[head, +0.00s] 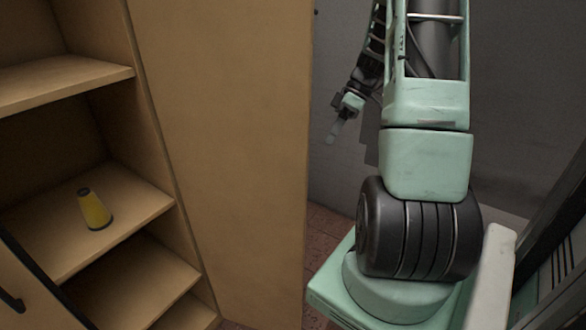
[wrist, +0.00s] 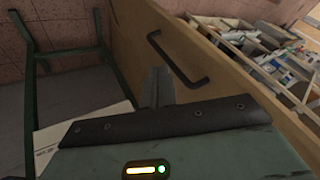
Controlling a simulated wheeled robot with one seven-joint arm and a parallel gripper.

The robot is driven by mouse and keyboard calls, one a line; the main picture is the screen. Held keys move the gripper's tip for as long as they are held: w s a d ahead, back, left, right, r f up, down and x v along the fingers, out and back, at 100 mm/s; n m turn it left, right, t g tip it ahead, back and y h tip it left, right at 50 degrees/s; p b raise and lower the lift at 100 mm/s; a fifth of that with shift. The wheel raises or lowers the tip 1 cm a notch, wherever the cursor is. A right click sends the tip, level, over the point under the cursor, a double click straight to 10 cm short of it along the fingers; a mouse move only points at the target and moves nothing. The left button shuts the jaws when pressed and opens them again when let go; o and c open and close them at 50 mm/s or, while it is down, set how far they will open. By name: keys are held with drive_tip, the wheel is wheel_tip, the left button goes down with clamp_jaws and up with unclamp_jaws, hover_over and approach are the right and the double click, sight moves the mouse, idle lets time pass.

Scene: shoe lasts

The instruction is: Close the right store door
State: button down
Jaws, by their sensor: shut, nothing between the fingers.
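The right store door (head: 225,130) stands open as a tall wooden panel beside the shelves in the head view. Its inner face shows there and its handle is hidden. In the wrist view a wooden door panel (wrist: 225,82) with a black bar handle (wrist: 178,62) runs diagonally; it appears to be the same door's outer face. My gripper (head: 334,132) is past the door's free edge in the head view. In the wrist view its shut fingers (wrist: 157,82) are empty, close to the handle and left of it. I cannot tell whether they touch the panel.
The open wooden store (head: 70,75) has a yellow cone-like object (head: 95,209) on a shelf. Another door with a dark handle (head: 11,300) is at lower left. The wrist view shows a cluttered rack (wrist: 265,50) beyond the panel and a green frame (wrist: 65,57) at left.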

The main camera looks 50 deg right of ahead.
drive_tip(key=a+f+p, duration=0.3)
drive_tip(key=a+f, duration=0.5)
drive_tip(key=a, duration=0.1)
drive_tip(key=shift+w+a, duration=0.2)
drive_tip(key=shift+w, duration=0.1)
